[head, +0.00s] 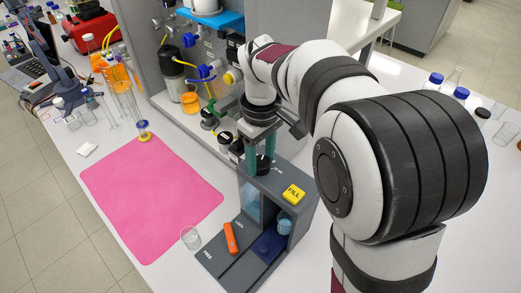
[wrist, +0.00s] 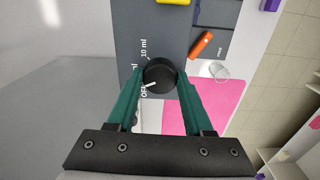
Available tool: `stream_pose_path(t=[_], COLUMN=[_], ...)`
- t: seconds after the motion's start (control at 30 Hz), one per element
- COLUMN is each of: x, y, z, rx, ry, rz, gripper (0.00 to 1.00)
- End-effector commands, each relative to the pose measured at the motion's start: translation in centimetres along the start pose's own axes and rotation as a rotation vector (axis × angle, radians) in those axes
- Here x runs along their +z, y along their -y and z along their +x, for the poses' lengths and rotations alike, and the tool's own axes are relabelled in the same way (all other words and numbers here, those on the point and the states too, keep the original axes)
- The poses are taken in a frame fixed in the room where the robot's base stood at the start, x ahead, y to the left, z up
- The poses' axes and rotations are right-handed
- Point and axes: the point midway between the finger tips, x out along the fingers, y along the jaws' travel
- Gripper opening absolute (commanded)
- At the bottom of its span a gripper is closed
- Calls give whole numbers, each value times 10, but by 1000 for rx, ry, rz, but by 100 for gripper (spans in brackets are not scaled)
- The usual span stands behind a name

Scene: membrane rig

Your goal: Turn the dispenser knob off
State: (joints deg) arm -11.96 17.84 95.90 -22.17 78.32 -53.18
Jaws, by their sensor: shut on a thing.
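The black dispenser knob (wrist: 161,72) sits on the dark grey top of the dispenser, with white lettering "10 ml" and "OFF" beside it in the wrist view. A white mark on the knob points to the lower left, towards the "OFF" lettering. My gripper (wrist: 160,84) has its green fingers on either side of the knob and is shut on it. In the head view the knob (head: 264,167) shows between and below the fingers of my gripper (head: 262,160), partly hidden by them. The grey dispenser (head: 247,200) stands on the white bench.
A yellow FILL button (head: 293,194) is on the dispenser's top. An orange lever (head: 230,238) lies on its base between LOCK and FREE. A clear beaker (head: 190,238) stands beside the base, near the pink mat (head: 140,205). Rig tubing and bottles stand behind.

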Motion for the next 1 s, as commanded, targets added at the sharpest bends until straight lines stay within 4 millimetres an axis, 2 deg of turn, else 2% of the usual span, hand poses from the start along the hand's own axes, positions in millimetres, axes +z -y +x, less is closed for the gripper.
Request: stream_pose_path(t=[0.3, 0.5, 1.0], x=[-1, -1, -1], y=[0, 0, 0], z=[-1, -1, -1], rx=[2, 2, 2], ry=[-3, -3, -3], rz=[-248, -355, -445], gripper=[0, 0, 0])
